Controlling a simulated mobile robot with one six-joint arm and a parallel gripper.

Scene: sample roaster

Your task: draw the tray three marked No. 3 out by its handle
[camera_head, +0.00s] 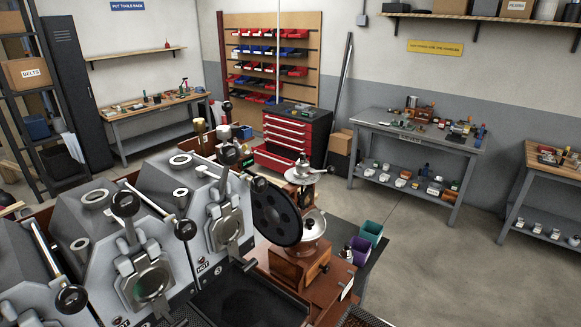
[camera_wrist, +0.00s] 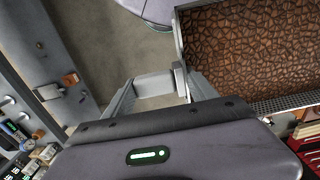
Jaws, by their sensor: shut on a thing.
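In the wrist view, a metal tray (camera_wrist: 180,33) filled with brown cracked-looking pieces lies at the upper right. My gripper (camera_wrist: 158,86) is beside the tray's near left corner, its fingers closed around a pale grey part (camera_wrist: 153,84) that looks like the tray's handle. A small round grey end piece (camera_wrist: 180,78) sits by the right finger, against the tray's corner. No No. 3 mark is readable. In the head view, a brown-filled tray (camera_head: 364,317) is cut off at the bottom edge; I cannot tell whether it is the same one. My gripper is not visible there.
Grey roasting machines (camera_head: 145,270) with levers fill the left foreground. A wooden grinder (camera_head: 300,270) stands beside them, with teal (camera_head: 370,233) and purple (camera_head: 359,251) bins to its right. A red drawer cabinet (camera_head: 290,137) and workbenches (camera_head: 420,135) stand behind. Open floor lies at the right.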

